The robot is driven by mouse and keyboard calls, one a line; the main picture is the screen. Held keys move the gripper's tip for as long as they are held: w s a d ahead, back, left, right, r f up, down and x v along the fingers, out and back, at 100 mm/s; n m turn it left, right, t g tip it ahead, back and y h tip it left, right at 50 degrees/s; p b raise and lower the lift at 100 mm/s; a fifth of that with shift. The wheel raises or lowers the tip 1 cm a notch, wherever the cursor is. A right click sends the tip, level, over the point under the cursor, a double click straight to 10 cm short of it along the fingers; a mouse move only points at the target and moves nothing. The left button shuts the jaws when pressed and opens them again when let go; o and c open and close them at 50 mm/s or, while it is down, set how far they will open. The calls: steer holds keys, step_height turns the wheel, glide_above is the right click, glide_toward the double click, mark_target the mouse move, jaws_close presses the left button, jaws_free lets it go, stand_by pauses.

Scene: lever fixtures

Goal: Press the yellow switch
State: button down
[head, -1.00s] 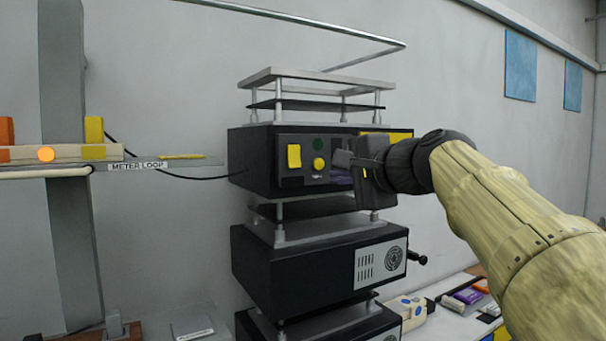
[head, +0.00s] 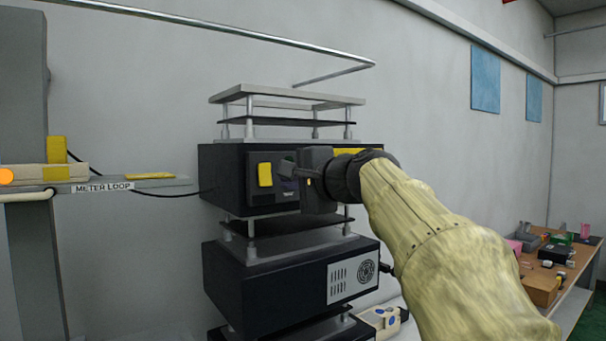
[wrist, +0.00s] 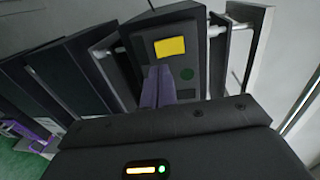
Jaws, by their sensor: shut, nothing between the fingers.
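The yellow switch (head: 265,175) is a rectangular rocker on the front panel of the upper black box (head: 225,180). It also shows in the wrist view as a yellow rectangle (wrist: 170,47), fully uncovered. My gripper (head: 287,171) is shut and empty. In the head view its tips are just right of the switch, over the panel. In the wrist view the shut fingers (wrist: 158,73) point at the panel, below the switch and beside a dark green disc (wrist: 187,74). I see no contact with the switch. The round yellow button on this panel is hidden behind my gripper.
A shelf arm marked METER LOOP (head: 103,187) sticks out on the left, with a dark cable to the box. A metal pipe (head: 250,45) runs above. Another black box with a vent (head: 290,280) stands below. A cluttered table (head: 560,270) is at the right.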

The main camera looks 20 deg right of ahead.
steer(key=p+x, duration=0.2)
steer(key=x, duration=0.5)
steer(key=shift+w, duration=0.1)
steer(key=shift+f, duration=0.15)
steer(key=shift+w+a, duration=0.1)
steer(key=shift+a, duration=0.1)
steer(key=shift+d, duration=0.35)
steer(key=shift+s+f+b, duration=0.2)
steer(key=shift+s+b, duration=0.25)
steer(key=shift+s, duration=0.05)
steer(key=b, duration=0.5)
glide_toward(268, 183)
steer(key=s+d+f, duration=0.2)
steer(key=s+f, duration=0.1)
steer(key=s, duration=0.3)
steer(key=shift+s+d+r, duration=0.25)
